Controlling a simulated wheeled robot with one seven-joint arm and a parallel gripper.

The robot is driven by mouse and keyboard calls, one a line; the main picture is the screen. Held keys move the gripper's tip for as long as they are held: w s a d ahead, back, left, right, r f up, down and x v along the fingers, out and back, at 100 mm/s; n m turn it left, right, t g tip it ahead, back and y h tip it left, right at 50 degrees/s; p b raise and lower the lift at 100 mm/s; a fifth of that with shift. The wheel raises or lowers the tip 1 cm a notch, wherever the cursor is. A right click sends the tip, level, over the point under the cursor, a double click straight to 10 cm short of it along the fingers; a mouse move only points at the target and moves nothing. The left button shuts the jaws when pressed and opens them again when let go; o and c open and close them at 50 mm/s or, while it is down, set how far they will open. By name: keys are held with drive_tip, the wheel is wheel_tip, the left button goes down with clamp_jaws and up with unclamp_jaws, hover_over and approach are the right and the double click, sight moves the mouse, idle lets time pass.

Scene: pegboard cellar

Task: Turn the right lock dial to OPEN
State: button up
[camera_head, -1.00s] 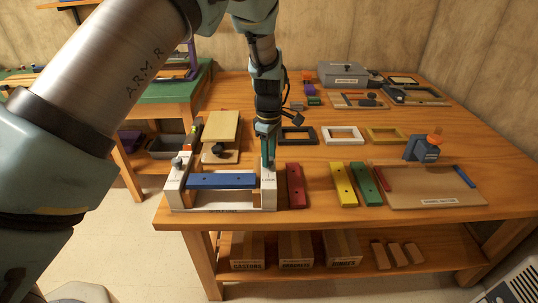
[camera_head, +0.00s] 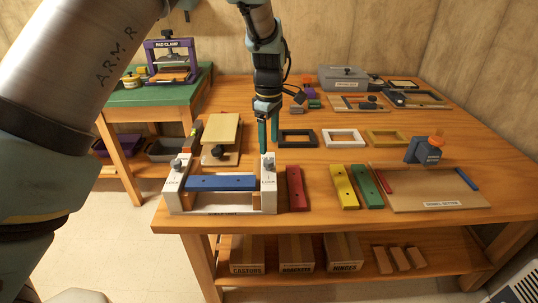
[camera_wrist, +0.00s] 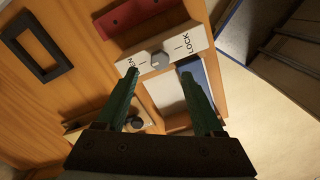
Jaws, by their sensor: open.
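The right lock dial (camera_head: 269,164) is a small grey knob on the right white end block (camera_head: 268,193) of the clamp fixture. In the wrist view the knob (camera_wrist: 159,60) sits between the OPEN marking on the left and the LOCK marking on the right. I cannot tell clearly which mark it points to. My gripper (camera_head: 269,149) is open and empty, just above and behind the dial. In the wrist view its two green fingers (camera_wrist: 158,75) are apart, short of the knob. OPEN is partly hidden by the left finger.
A blue bar (camera_head: 220,183) spans the fixture to the left block with its own dial (camera_head: 176,166). A red bar (camera_head: 294,187) lies close to the right. Several frames, including a black one (camera_head: 298,138), lie behind. The bench front edge is near.

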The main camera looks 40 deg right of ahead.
sight(269, 160)
drive_tip(key=shift+r+b, duration=0.3)
drive_tip(key=shift+r, duration=2)
drive_tip(key=w+a+r+m, duration=0.1)
drive_tip(key=w+a, duration=0.3)
drive_tip(key=a, duration=0.5)
drive_tip(key=w+a, duration=0.4)
drive_tip(key=a, duration=0.4)
drive_tip(key=w+a+r+m, duration=0.1)
drive_tip(key=w+a, duration=0.3)
drive_tip(key=a, duration=0.5)
drive_tip(key=s+a+m, duration=0.1)
drive_tip(key=s+a, duration=0.3)
drive_tip(key=a, duration=0.7)
drive_tip(key=s+a+f+m+t, duration=0.1)
drive_tip(key=s+a, duration=0.3)
drive_tip(key=a, duration=0.8)
drive_tip(key=shift+m+t, duration=0.3)
drive_tip(key=shift+m, duration=0.5)
